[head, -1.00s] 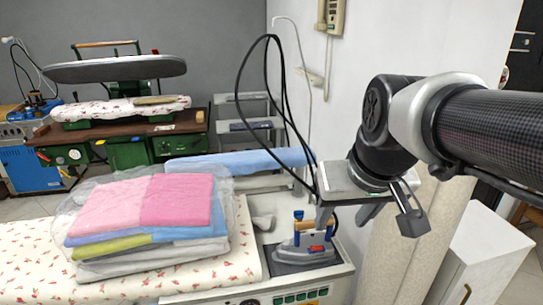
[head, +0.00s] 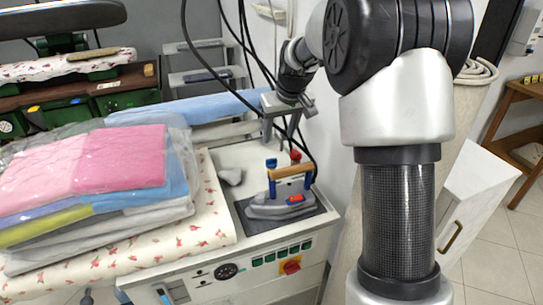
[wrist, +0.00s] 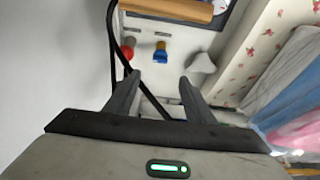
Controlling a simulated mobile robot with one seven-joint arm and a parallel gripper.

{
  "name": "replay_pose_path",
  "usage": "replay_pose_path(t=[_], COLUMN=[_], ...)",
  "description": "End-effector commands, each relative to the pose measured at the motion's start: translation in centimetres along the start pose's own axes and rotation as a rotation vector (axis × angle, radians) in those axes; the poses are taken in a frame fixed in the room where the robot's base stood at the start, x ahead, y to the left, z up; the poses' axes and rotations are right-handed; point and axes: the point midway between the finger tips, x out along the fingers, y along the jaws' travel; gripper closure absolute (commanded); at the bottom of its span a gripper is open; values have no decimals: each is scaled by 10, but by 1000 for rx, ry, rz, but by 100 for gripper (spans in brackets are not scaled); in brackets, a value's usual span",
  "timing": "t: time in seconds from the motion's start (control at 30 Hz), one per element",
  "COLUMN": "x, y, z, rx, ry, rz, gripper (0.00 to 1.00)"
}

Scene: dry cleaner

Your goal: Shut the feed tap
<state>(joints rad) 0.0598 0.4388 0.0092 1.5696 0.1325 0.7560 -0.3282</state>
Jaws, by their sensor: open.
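Two small taps stand on the ironing table's back strip behind the iron. One has a blue handle (head: 271,165) and the other a red handle (head: 295,156). Nothing visible marks which one is the feed tap. The wrist view shows the red handle (wrist: 128,48) beyond my left finger and the blue handle (wrist: 160,53) beyond the gap between the fingers. My gripper (head: 281,130) points down above and behind the taps. Its fingers (wrist: 158,80) are spread and empty, apart from both handles.
The iron (head: 282,203) with its wooden grip sits on a dark pad in front of the taps. Black hoses (head: 247,50) hang beside my gripper and cross below it. Bagged folded laundry (head: 95,185) lies on the left. A white wall is close on the right.

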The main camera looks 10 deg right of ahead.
Motion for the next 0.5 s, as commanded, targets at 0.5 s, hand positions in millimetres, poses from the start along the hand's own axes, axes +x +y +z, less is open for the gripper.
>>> replay_pose_path(t=[0.5], x=[109], y=[0], z=[1], rx=[1], ry=[-1], rz=[0], gripper=[51])
